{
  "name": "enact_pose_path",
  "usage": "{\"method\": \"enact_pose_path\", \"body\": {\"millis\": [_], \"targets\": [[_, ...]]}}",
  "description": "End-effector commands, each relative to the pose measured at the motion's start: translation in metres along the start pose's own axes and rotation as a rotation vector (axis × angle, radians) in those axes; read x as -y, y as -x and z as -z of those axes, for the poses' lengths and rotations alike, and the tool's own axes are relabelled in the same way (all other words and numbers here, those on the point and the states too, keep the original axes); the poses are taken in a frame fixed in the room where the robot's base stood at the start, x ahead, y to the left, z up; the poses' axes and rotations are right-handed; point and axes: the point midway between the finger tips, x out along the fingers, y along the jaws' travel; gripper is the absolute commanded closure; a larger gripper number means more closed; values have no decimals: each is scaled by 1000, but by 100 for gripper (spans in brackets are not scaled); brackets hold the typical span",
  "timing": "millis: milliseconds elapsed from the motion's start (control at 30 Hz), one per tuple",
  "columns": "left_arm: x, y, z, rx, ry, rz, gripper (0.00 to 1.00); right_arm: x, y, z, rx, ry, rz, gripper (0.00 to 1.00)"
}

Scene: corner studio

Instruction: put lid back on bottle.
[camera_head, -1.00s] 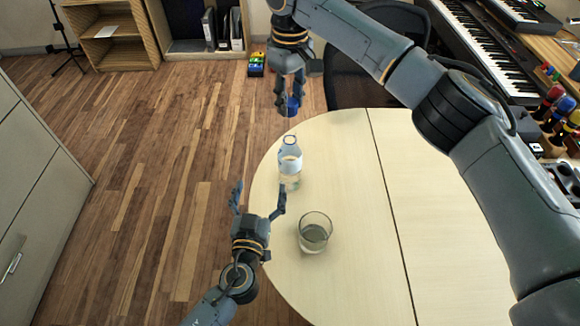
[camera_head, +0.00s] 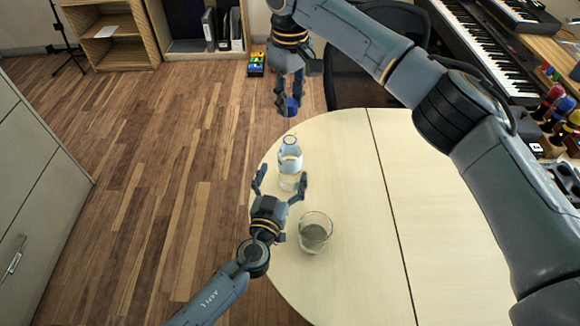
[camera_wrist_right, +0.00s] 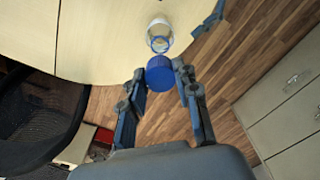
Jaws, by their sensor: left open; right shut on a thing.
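A clear bottle (camera_head: 289,160) with an open top stands upright on the pale table near its left edge. It also shows in the right wrist view (camera_wrist_right: 159,36), just beyond the blue lid. My left gripper (camera_head: 281,180) is open at the bottle's near side, its fingers spread toward the bottle's lower part. In the head view I cannot tell whether they touch it. My right gripper (camera_head: 286,103) is shut on the blue lid (camera_wrist_right: 160,74) and holds it in the air above and behind the bottle. The lid also shows small in the head view (camera_head: 292,107).
A glass (camera_head: 315,232) stands on the table (camera_head: 350,170), close to the right of my left gripper. A dark chair (camera_head: 365,75) is behind the table. The table's right side is clear.

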Motion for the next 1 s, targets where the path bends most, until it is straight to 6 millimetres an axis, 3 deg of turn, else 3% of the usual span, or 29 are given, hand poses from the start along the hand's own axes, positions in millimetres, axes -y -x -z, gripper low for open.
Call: {"method": "enact_pose_path", "body": {"millis": [100,300,500,800,1000], "targets": [[0,-25,1,-3,0,1,15,0,0,0,0,0,0,78],[0,-54,1,-1,0,1,15,0,0,0,0,0,0,78],[0,-67,0,0,1,0,15,0,0,0,0,0,0,78],[0,-68,0,0,1,0,15,0,0,0,0,0,0,78],[0,-68,0,0,1,0,54,0,0,0,0,0,0,78]]}}
